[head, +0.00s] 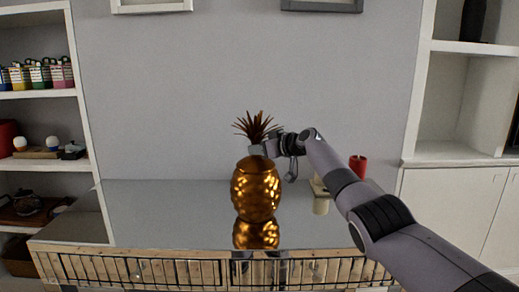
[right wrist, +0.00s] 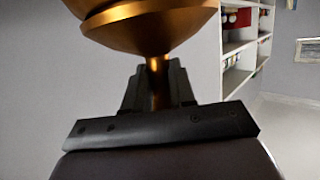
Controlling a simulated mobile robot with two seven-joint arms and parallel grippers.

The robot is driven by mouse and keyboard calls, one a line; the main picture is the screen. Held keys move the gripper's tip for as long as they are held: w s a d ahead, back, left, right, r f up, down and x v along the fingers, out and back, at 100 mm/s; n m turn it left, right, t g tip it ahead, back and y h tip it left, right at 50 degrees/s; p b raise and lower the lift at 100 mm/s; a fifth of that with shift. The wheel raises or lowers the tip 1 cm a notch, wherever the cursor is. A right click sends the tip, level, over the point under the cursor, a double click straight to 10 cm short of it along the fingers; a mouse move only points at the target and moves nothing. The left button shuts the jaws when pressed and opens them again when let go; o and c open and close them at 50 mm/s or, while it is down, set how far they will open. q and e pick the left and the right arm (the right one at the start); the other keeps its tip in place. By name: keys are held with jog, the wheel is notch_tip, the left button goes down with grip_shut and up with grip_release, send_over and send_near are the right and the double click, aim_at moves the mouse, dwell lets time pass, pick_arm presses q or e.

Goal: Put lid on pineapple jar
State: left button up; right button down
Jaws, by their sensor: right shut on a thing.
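The golden pineapple jar (head: 255,192) stands upright on the glossy table. The brown spiky leaf crown (head: 257,125) of the lid shows just above it. My right gripper (head: 262,148) is between crown and jar, reaching in from the right. In the right wrist view my right gripper (right wrist: 158,90) is shut on the lid's thin golden stem (right wrist: 157,68), with a flared golden part (right wrist: 150,25) beyond the fingers. The lid is over the jar's top; I cannot tell if it rests fully on the rim. My left gripper is not in view.
The reflective table (head: 160,215) is mostly clear left of the jar. A red cylinder (head: 358,166) and a pale object (head: 320,195) stand right of the jar, partly behind my right arm. White shelves flank the table.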

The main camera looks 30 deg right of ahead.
dwell(0.4)
jog(key=shift+c, duration=1.9)
grip_release()
jog(key=shift+f, duration=0.1)
